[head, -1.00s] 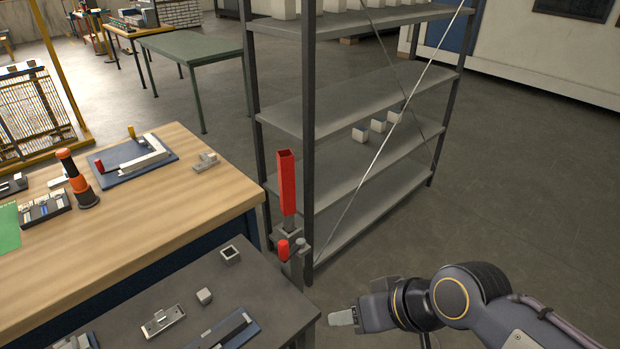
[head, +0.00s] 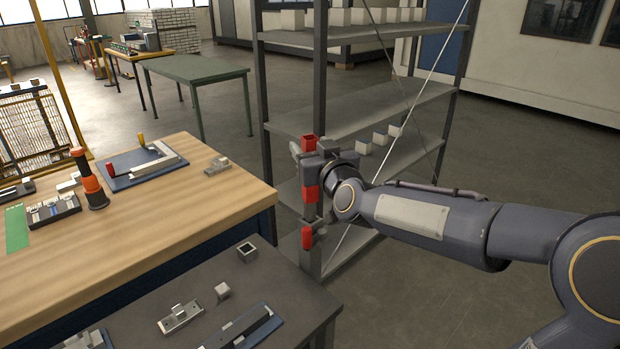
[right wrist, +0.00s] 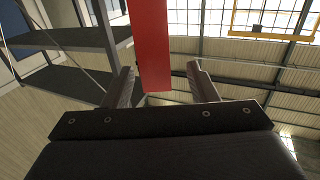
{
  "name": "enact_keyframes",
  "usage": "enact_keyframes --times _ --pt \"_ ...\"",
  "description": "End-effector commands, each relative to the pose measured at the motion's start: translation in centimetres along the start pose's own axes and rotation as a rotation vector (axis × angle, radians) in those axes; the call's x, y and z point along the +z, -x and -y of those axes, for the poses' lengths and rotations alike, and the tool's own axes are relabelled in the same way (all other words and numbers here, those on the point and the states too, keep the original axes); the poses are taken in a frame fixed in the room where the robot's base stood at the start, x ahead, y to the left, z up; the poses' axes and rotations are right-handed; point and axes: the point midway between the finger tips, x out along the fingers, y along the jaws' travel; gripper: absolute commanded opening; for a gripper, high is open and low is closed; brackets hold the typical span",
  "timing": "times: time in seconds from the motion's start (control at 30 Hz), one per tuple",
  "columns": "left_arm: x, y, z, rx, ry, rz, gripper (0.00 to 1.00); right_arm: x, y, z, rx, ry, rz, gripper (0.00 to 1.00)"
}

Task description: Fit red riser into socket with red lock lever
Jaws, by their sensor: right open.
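The red lock lever (head: 307,237) is on the socket's front, below my gripper. My right gripper (head: 310,160) is at the riser's upper part, with its fingers around it and hiding some of it. In the right wrist view the riser (right wrist: 153,45) stands between the two open fingers (right wrist: 164,82), with gaps visible on both sides. My left gripper is not in view.
A metal shelf rack (head: 410,98) stands close behind the riser. The dark table (head: 150,300) holds small grey parts and a blue tray (head: 245,328). A wooden bench (head: 215,205) is to the left. Open floor (head: 530,170) lies to the right.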

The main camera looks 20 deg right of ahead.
Motion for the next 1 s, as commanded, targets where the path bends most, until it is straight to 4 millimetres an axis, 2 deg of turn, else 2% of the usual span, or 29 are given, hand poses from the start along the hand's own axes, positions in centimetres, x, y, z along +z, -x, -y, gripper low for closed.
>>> enact_keyframes --times 0.1,0.23,0.53,0.93,1.0 --pt "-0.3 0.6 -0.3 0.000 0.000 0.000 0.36 -0.3 -2.0 -0.5 0.002 0.000 0.003 0.53" --pt "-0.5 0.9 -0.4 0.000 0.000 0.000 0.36 -0.2 -3.5 -0.3 -0.001 -0.001 0.003 0.53" --pt "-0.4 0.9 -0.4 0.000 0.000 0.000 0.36 -0.1 -3.9 -0.3 -0.001 -0.001 0.001 0.53" --pt "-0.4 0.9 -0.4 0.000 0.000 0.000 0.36 -0.1 -3.9 -0.3 -0.001 -0.001 0.001 0.00" --pt "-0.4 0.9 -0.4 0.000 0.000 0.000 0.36 -0.1 -3.9 -0.3 -0.001 -0.001 0.002 0.00"
